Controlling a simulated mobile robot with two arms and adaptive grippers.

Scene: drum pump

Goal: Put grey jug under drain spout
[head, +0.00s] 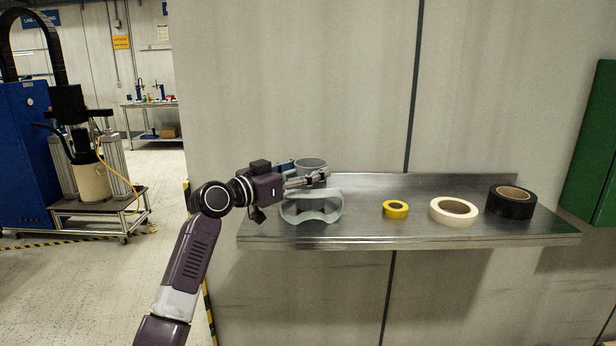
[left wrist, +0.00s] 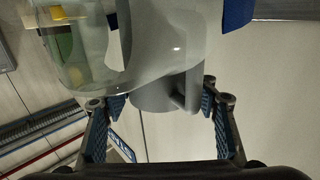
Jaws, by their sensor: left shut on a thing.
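The grey jug (head: 311,163) is at the left end of the metal shelf in the head view, partly hidden behind my left gripper. My left gripper (head: 322,178) reaches in from the left and is shut on the jug. In the left wrist view the grey jug (left wrist: 150,97) lies between the two fingers of my left gripper (left wrist: 168,103). I cannot tell whether the jug still touches the shelf. My right gripper is not in view. I cannot make out a drain spout.
Clear goggles (head: 312,207) lie on the metal shelf (head: 365,230) just in front of the jug. Yellow tape (head: 396,209), white tape (head: 453,211) and black tape (head: 511,202) lie to the right. A pump stand with a beige drum (head: 91,182) stands far left, with open floor before it.

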